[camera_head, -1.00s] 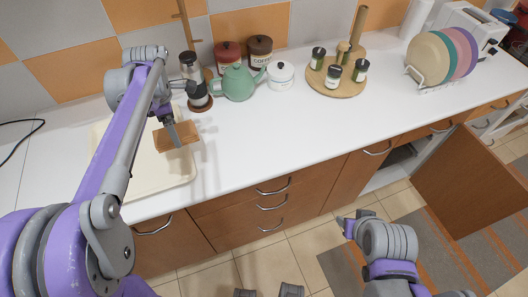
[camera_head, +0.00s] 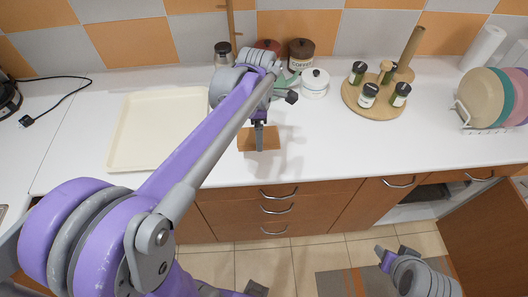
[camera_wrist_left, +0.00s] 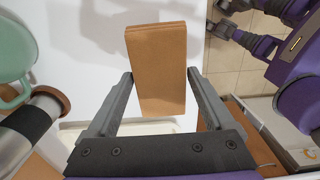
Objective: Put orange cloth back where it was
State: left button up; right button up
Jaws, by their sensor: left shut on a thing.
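The folded orange-brown cloth (camera_head: 270,140) is held over the white counter, to the right of the cream tray. My left gripper (camera_head: 259,124) is shut on it. In the left wrist view the cloth (camera_wrist_left: 157,50) sits between the two fingers of the left gripper (camera_wrist_left: 160,76) and sticks out beyond them. I cannot tell whether its lower edge touches the counter. My right gripper (camera_head: 393,252) is open and empty in front of the cabinets, below counter height. It also shows at the top of the left wrist view.
The cream tray (camera_head: 117,150) lies empty at left. The teapot (camera_head: 284,84) is mostly hidden behind my left arm, beside canisters (camera_head: 301,54) and a white pot (camera_head: 315,84). A round board (camera_head: 355,104) holds spice jars. Plates (camera_head: 485,97) stand in a rack. Counter right of the cloth is clear.

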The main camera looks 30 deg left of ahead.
aim_at(259, 156)
pick_arm(q)
notch_tip(259, 156, down, 4)
jog(key=shift+a+r, duration=0.1)
jog(key=shift+f, duration=2.05)
jog(key=shift+f, duration=0.1)
jog(key=o, duration=0.9)
jog(key=shift+f+b, duration=0.15)
jog(key=shift+b, duration=0.15)
jog(key=shift+c, duration=0.2)
jog(key=shift+o, duration=1)
jog(key=shift+r, duration=0.2)
